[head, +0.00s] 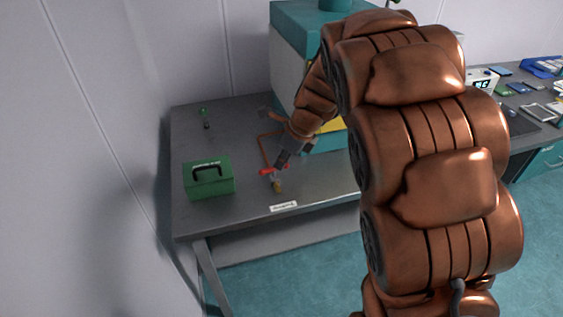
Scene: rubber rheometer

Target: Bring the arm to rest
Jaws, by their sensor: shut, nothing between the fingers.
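My gripper (281,160) is at the end of my copper-coloured arm, low over the grey table on the left. It is shut with nothing held. Its fingertips are just above a small red-handled fitting (266,171); I cannot tell whether they touch it. My arm arches from the lower right, up and over, then down to the left toward the table. It hides much of the teal and white machine (291,52) behind it.
The grey table (225,222) carries a green box with a black handle (208,181) left of my gripper and a small green-topped item (204,112) farther back. A copper pipe (264,150) stands close by. A wall borders the left. A bench (543,142) with several items is at right.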

